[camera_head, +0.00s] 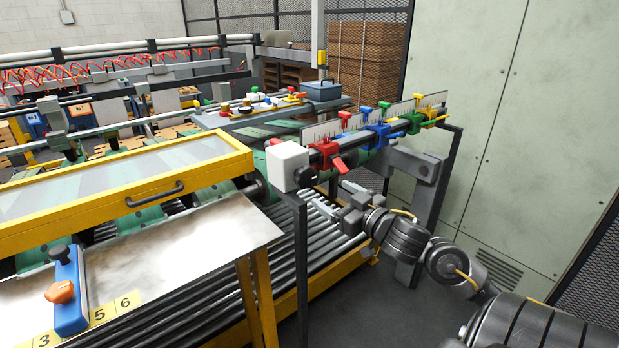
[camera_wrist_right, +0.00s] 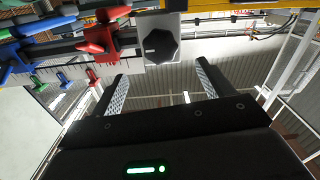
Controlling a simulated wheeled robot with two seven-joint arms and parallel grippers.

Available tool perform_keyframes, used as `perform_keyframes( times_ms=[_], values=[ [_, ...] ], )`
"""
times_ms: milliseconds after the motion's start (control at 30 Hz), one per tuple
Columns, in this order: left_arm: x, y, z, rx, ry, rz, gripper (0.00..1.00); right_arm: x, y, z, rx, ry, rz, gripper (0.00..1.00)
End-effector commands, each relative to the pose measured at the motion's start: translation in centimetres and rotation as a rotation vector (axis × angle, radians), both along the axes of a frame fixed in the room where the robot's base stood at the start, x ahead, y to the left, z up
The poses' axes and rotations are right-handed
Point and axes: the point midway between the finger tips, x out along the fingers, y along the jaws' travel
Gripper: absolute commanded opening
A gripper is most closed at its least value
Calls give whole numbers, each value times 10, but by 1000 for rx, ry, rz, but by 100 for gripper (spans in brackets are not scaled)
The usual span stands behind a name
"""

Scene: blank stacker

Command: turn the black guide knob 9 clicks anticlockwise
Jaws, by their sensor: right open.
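The black guide knob (camera_wrist_right: 160,46) sits on the face of a pale block (camera_wrist_right: 180,25) in the right wrist view. It is lobed, with a short pale mark pointing left. In the head view the white block (camera_head: 286,160) stands at the near end of the guide rail, with the dark knob (camera_head: 304,177) partly seen on its side. My right gripper (camera_head: 331,196) is open and empty, just in front of and below the block. In the right wrist view its fingers (camera_wrist_right: 161,72) are spread wide below the knob, apart from it. My left gripper is out of view.
Red (camera_head: 328,150), blue (camera_head: 377,132), green (camera_head: 411,122) and yellow clamps sit along the scaled rail. A dark upright post (camera_head: 300,255) stands left of my gripper. Rollers (camera_head: 215,290) lie below. A metal table with a blue bracket (camera_head: 68,295) is at left.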

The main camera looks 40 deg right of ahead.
Motion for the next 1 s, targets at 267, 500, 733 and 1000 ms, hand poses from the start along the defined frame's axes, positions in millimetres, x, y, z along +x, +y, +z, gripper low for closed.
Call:
perform_keyframes(
  times_ms=[267,500,733,1000],
  values=[
    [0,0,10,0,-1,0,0,39,-1,3,2,-2,-1,79],
    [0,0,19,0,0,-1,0,81,-2,3,2,-2,-1,79],
    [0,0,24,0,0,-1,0,102,-2,0,1,1,0,79],
    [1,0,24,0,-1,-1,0,105,-2,-1,-1,1,0,79]
  ],
)
